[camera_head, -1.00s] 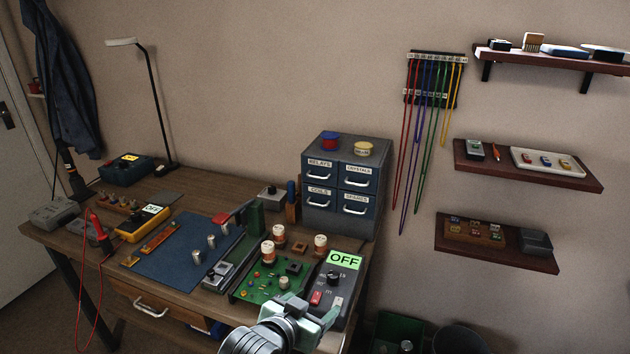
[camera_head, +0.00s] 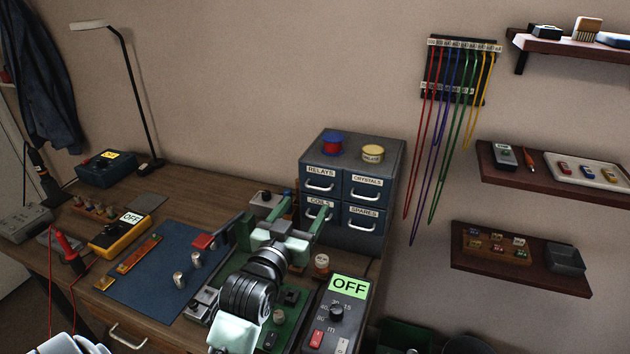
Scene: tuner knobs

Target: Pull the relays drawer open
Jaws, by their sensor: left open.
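The dark blue-grey cabinet (camera_head: 352,147) stands at the back right of the bench in the head view, with two columns of labelled drawers. The relays drawer (camera_head: 340,176) is its upper-left drawer, closed, with a white bar handle (camera_head: 320,188). The crystals drawer (camera_head: 366,189) is beside it, the coils drawer (camera_head: 313,212) below it, and the spares drawer (camera_head: 363,217) below right. My left gripper (camera_head: 284,214) is open and empty, its green fingers spread, in front of and below the relays handle, apart from it. It partly hides the coils drawer. My right gripper is not in view.
A red-blue spool (camera_head: 332,143) and a cream-topped spool (camera_head: 372,153) sit on the cabinet. A grey box with a green OFF display (camera_head: 347,287) stands front right. Coloured cords (camera_head: 440,130) hang on the wall to the right. A blue mat (camera_head: 160,277) lies left.

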